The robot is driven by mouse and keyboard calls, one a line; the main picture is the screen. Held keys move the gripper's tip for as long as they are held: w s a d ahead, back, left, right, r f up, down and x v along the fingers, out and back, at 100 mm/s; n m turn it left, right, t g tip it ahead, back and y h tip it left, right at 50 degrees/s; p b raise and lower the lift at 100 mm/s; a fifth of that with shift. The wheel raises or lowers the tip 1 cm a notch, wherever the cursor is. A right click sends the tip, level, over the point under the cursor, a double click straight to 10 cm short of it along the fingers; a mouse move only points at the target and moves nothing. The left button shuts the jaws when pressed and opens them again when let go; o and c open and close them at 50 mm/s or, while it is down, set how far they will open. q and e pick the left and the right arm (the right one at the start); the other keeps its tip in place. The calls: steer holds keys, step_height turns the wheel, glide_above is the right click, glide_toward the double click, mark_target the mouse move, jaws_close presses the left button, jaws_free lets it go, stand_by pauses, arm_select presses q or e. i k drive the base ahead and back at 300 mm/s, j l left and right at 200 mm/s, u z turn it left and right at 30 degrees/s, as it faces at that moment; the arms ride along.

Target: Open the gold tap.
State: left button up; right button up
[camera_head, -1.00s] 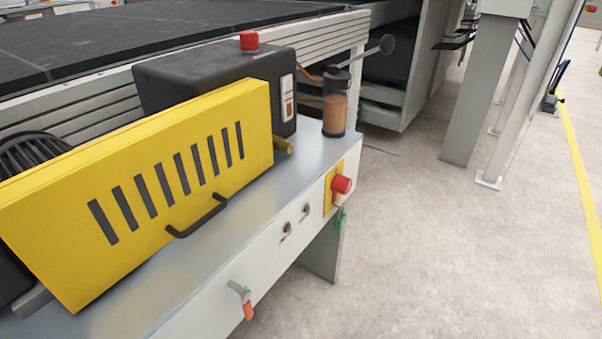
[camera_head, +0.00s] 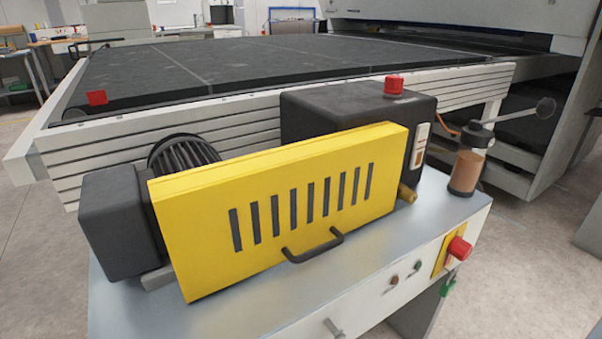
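The gold tap (camera_head: 407,194) is a small brass-coloured stub low on the dark gearbox (camera_head: 345,113), just past the right end of the yellow guard (camera_head: 275,215). It sits above the grey bench top. Only its short cylindrical end shows clearly, and I cannot tell how its handle is set. Neither of my grippers is in view.
A jar of brown liquid (camera_head: 468,168) stands right of the tap, with a ball-ended lever (camera_head: 545,108) behind it. The guard's black handle (camera_head: 313,247) juts forward. A red knob (camera_head: 459,248) is on the bench front. Floor at the right is clear.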

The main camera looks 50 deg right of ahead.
mark_target(408, 194)
steer(key=k+l+u, duration=0.2)
steer(key=l+u, duration=0.25)
steer(key=l, duration=0.15)
steer(key=k+l+u, duration=0.3)
steer(key=l+u, duration=0.15)
steer(key=k+l+u, duration=0.9)
steer(key=i+j, duration=0.05)
steer(key=i, duration=0.05)
